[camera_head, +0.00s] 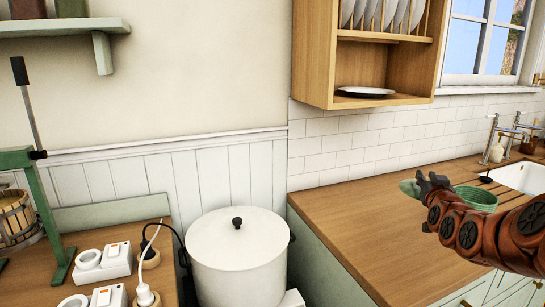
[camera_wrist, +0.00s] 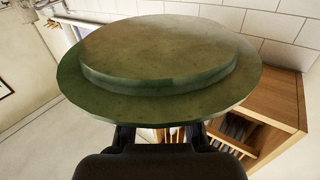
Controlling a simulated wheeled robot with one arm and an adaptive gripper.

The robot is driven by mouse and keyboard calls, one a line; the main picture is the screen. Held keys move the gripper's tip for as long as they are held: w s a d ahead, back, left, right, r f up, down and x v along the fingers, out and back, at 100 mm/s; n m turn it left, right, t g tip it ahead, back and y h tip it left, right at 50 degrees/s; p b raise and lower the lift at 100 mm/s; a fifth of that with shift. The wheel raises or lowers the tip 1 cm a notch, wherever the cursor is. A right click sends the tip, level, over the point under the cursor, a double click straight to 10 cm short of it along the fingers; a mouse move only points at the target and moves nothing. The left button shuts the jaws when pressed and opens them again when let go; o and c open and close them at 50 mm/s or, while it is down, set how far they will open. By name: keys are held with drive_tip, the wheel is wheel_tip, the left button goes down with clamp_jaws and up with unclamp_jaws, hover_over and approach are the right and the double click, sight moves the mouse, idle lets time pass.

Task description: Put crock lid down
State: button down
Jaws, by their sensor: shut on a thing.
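The crock lid (camera_wrist: 160,60) is a mottled green, stepped disc that fills much of the wrist view. My gripper (camera_wrist: 160,133) is shut on it at its near side. In the head view only a small green part of the lid (camera_head: 409,187) shows at the tip of my gripper (camera_head: 424,184), above the wooden counter on the right. A round green vessel (camera_head: 476,198) shows just behind and right of my gripper. My arm hides part of it, and I cannot tell if it is the crock.
The wooden counter (camera_head: 345,225) is bare left of my gripper. A sink (camera_head: 524,176) with taps lies at the right. A wooden plate rack (camera_head: 318,55) hangs above the counter. A large white lidded pot (camera_head: 237,262) stands at the counter's left end.

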drive_tip(key=w+a+f+n+y+p, duration=0.1)
drive_tip(key=w+a+n+y+p, duration=0.1)
drive_tip(key=a, duration=1.3)
drive_tip(key=w+a+f+n+t+y+p, duration=0.1)
drive_tip(key=w+a, duration=0.6)
drive_tip(key=a, duration=0.9)
drive_tip(key=n+y+p, duration=0.1)
drive_tip(key=y+p, duration=0.1)
drive_tip(key=p, duration=0.1)
drive_tip(key=shift+w+f+y, duration=0.15)
drive_tip(key=shift+f+y, duration=0.05)
drive_tip(key=shift+y, duration=0.2)
drive_tip(key=shift+d, duration=0.15)
